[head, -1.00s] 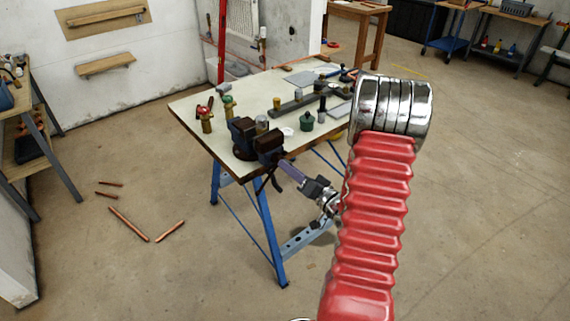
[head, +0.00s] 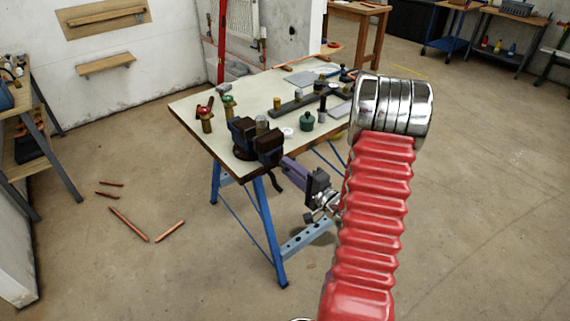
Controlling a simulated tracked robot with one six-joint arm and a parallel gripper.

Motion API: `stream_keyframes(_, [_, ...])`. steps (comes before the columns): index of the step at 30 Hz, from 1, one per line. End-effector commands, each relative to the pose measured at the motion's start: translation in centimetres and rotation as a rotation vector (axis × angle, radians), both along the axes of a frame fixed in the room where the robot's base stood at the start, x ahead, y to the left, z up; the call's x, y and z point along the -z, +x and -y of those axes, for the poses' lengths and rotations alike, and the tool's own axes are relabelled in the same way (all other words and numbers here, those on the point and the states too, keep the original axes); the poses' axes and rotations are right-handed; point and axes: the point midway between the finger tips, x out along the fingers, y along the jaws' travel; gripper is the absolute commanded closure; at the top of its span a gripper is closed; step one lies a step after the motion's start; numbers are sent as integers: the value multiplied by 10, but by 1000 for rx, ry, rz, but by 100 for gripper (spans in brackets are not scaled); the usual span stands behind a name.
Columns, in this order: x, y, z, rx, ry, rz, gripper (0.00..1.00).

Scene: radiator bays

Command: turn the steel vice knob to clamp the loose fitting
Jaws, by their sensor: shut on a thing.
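The dark vice (head: 243,134) sits at the near corner of the workbench. A small pale metallic fitting (head: 262,125) shows between its jaws; I cannot tell how tightly it is held. My gripper (head: 285,162) reaches in from the lower right and meets the front of the vice. It is shut on the steel vice knob, which its fingers and the vice hide almost wholly.
The bench top (head: 190,104) also holds brass valves with red (head: 206,118) and green (head: 228,105) handles, a dark green pot (head: 307,122) and a long grey bar (head: 300,101). Blue legs (head: 265,225) stand close to my arm. Copper pipes (head: 128,224) lie on the floor at left.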

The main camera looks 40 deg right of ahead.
Motion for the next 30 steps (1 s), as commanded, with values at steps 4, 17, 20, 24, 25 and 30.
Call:
stream_keyframes(4, [5, -3, 0, 4, 122, -15, 100])
stream_keyframes(17, [6, -3, 0, 8, 462, -26, 100])
stream_keyframes(20, [6, -3, 0, 8, 540, -28, 100])
stream_keyframes(24, [7, -3, 0, 8, 652, -32, 100])
stream_keyframes(25, [6, -3, 0, 8, 675, -32, 100])
stream_keyframes(30, [7, -3, 0, 9, 810, -37, 100])
